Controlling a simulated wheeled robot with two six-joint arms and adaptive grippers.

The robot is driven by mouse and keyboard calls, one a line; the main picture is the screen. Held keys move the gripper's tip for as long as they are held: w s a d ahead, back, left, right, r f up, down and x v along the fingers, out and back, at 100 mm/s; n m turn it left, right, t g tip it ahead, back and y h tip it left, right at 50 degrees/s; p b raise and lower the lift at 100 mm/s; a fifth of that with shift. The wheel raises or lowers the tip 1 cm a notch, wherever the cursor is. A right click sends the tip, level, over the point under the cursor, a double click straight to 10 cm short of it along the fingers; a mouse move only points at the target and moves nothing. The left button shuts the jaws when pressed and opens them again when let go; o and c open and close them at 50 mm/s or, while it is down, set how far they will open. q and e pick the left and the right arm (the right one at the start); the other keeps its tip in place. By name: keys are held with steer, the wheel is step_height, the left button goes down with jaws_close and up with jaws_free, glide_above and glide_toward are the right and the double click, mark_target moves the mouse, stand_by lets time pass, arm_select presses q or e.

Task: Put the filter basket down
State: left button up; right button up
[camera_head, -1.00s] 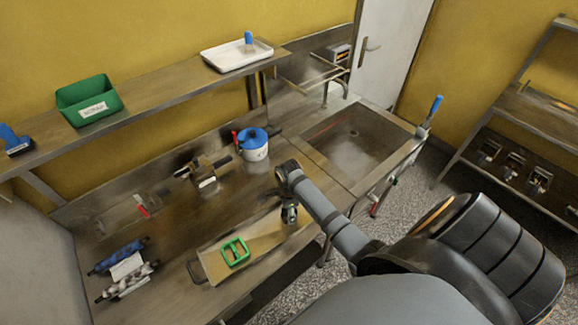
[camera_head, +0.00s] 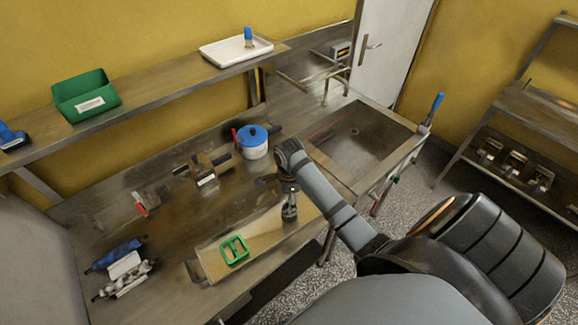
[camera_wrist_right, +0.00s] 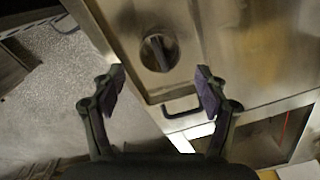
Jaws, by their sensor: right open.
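The filter basket (camera_head: 289,210), a small dark round piece, stands at the right end of a shallow metal tray (camera_head: 262,243) on the bench. In the right wrist view the basket (camera_wrist_right: 157,52) appears round, with a dark bar across its middle, beyond my fingertips. My right gripper (camera_head: 280,184) is just above the basket in the head view. In the wrist view its fingers (camera_wrist_right: 161,92) are spread wide with nothing between them, apart from the basket. My left gripper is out of view.
A green frame (camera_head: 234,250) lies in the tray. A blue-lidded white pot (camera_head: 254,145) and a metal device (camera_head: 207,175) stand behind. The sink (camera_head: 352,135) is to the right. A shelf (camera_head: 165,90) overhangs the bench's back.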

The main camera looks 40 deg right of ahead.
step_height(320, 180, up, 5)
steer(key=shift+r+b, duration=0.15)
steer(key=shift+b, duration=0.25)
